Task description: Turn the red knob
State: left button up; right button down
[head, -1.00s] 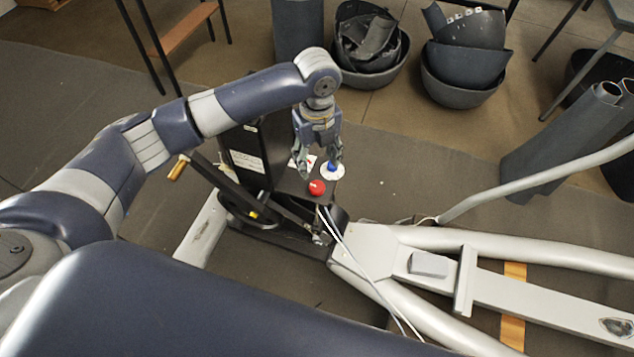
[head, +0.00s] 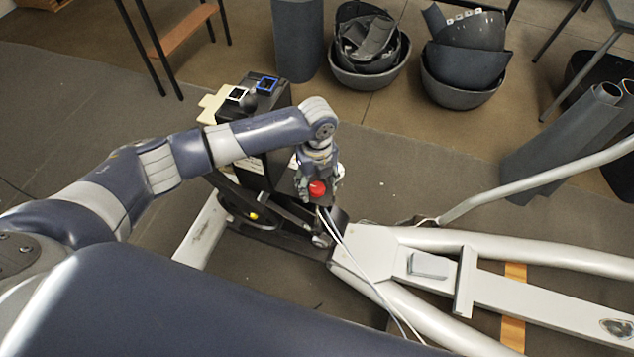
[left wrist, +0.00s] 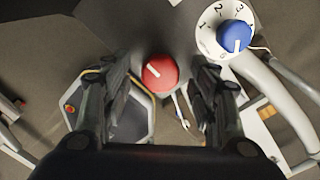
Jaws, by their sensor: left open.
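The red knob (head: 317,188) sits on the dark box of the elliptical frame. In the left wrist view the red knob (left wrist: 160,73) shows a white pointer line and lies ahead of and between my fingers. My left gripper (head: 318,192) points down over it with its fingers apart, one on each side. In the left wrist view the open left gripper (left wrist: 160,95) holds nothing, and I cannot tell whether a finger touches the knob. A blue knob (left wrist: 235,36) on a white numbered dial is at the upper right there. My right gripper is not in view.
The elliptical's pale frame (head: 370,243) runs to the right, with white cables (head: 350,258) in front of the knob. A black box (head: 262,98) with switches stands behind my left arm. Dark bins (head: 368,70) stand on the floor at the back.

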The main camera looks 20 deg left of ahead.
pick_arm(q)
jog(key=shift+c, duration=0.3)
jog(key=c, duration=1)
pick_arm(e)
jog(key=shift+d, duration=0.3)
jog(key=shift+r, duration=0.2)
